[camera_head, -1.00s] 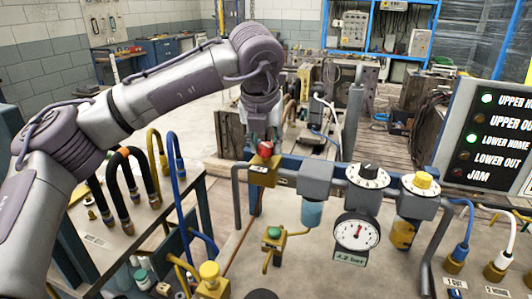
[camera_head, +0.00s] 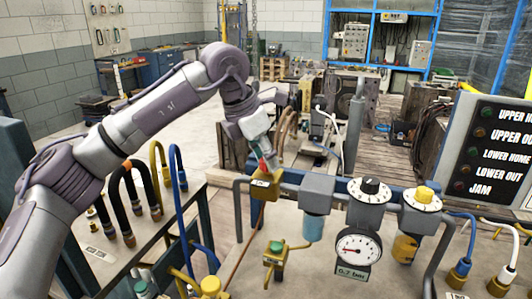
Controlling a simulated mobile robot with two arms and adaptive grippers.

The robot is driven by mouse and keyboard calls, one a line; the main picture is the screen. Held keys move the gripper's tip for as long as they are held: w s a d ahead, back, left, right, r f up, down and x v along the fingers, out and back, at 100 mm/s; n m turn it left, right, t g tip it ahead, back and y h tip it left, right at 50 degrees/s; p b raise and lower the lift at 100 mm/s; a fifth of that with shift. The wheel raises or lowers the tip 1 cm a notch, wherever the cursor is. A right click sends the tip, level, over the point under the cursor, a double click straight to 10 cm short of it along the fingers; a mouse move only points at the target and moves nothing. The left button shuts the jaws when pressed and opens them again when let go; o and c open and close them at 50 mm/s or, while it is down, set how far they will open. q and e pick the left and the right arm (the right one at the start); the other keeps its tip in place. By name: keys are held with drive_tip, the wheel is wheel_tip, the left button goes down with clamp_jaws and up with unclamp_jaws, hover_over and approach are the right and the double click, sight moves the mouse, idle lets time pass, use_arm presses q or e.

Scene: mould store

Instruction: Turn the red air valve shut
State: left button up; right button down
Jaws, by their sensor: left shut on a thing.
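The red air valve (camera_head: 262,162) sits on a yellow block at the left end of the air line. Only a small part of its red handle shows; the fingers hide the rest. My left gripper (camera_head: 263,158) comes down on it from above, tilted, and is shut on the handle. The round pressure gauge (camera_head: 357,250) has its red needle pointing left, and its label seems to read 0.7 bar. My right gripper is not in view.
Right of the valve, the line carries a filter bowl (camera_head: 313,227), a black-knobbed dial (camera_head: 370,189) and a yellow-knobbed dial (camera_head: 421,197). A green-buttoned yellow valve (camera_head: 276,248) stands in front. The indicator panel (camera_head: 495,150) at right shows no lit lamp.

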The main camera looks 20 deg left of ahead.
use_arm(q)
drive_tip(key=shift+m, duration=0.5)
drive_tip(key=o, duration=1.1)
drive_tip(key=shift+o, duration=0.2)
drive_tip(key=shift+r, duration=0.1)
drive_tip(key=v, duration=1.2)
drive_tip(key=shift+w+a, duration=0.15)
drive_tip(key=shift+w, duration=0.1)
